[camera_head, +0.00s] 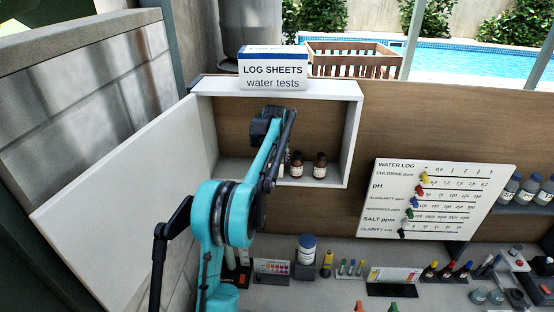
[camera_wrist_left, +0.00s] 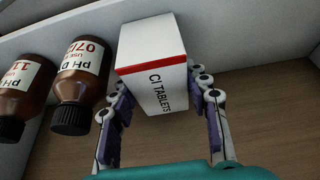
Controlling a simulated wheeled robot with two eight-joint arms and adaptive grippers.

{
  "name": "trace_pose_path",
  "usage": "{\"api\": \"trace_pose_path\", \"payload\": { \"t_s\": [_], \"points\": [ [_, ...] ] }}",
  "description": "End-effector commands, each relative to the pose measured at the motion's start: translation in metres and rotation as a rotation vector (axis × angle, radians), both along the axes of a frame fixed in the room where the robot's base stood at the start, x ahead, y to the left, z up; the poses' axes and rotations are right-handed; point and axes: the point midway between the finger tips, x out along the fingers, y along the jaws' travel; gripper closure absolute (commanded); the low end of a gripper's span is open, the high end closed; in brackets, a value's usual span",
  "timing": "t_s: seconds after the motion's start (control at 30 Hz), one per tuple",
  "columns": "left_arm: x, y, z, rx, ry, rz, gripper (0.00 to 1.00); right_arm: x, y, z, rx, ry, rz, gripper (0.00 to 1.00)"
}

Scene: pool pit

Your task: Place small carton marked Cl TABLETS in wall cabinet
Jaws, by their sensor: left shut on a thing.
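The small white carton marked Cl TABLETS (camera_wrist_left: 153,62) has a red stripe and sits between the fingers of my left gripper (camera_wrist_left: 160,85) in the left wrist view. The gripper is shut on it. The cabinet's door (camera_head: 125,205) stands swung open to the left. The carton's far end is close to the white cabinet surface; I cannot tell whether they touch. My right gripper is not in view.
A LOG SHEETS box (camera_head: 273,70) is on the cabinet top. A water log board (camera_head: 440,200) hangs to the right. The counter below holds a white jar (camera_head: 307,250) and test items.

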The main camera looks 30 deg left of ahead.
Motion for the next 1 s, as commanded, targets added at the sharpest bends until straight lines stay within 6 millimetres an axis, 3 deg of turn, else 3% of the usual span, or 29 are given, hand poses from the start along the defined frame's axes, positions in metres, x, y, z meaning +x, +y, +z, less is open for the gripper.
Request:
{"api": "trace_pose_path", "payload": {
  "t_s": [0.03,0.1,0.53,1.0],
  "points": [
    [0.0,0.0,-0.002,0.0,0.0,0.0,0.48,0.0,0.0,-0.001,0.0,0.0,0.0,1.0],
    [0.0,0.0,-0.001,0.0,0.0,0.0,0.33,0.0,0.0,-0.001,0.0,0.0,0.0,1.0],
    [-0.003,-0.002,0.009,0.0,0.0,0.0,0.33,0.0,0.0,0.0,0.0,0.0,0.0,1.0],
    [-0.036,-0.02,0.094,0.0,0.0,0.0,0.33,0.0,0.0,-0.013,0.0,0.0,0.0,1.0]
  ]
}}
